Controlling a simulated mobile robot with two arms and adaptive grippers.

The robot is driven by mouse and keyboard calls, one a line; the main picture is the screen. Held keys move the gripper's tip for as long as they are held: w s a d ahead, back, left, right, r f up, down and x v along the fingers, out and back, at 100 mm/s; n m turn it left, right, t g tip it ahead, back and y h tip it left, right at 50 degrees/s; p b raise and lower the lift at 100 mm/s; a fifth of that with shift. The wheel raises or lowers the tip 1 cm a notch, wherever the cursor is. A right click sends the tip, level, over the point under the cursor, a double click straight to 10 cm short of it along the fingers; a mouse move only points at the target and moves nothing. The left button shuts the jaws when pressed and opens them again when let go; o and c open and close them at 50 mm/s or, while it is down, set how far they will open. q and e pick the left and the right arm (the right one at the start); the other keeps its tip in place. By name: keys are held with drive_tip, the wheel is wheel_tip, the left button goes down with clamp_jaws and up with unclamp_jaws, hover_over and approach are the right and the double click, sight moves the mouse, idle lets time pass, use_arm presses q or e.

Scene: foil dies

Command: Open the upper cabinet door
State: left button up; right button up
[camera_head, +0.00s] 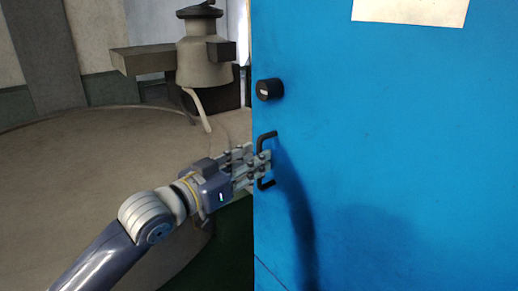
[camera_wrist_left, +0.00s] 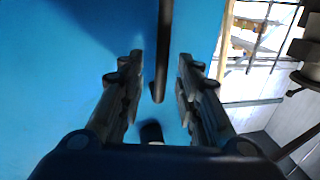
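The blue cabinet door (camera_head: 400,150) fills the right of the head view and looks shut. Its black handle (camera_head: 266,138) is a vertical bar near the door's left edge. My left gripper (camera_head: 262,164) is at the handle, its fingers reaching toward the door. In the left wrist view the handle bar (camera_wrist_left: 163,50) runs down between the two fingers of the left gripper (camera_wrist_left: 158,75), with a gap on each side. The fingers are apart. My right gripper is in neither view.
A round black knob (camera_head: 269,90) sits on the door above the handle. A white paper (camera_head: 412,10) is at the door's top. Left of the door stands a grey-brown machine (camera_head: 204,60) on a wide round surface (camera_head: 90,160).

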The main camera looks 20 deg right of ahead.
use_arm(q)
drive_tip(key=shift+p+x, duration=0.3)
drive_tip(key=shift+x, duration=1.1)
clamp_jaws()
drive_tip(key=shift+a, duration=0.1)
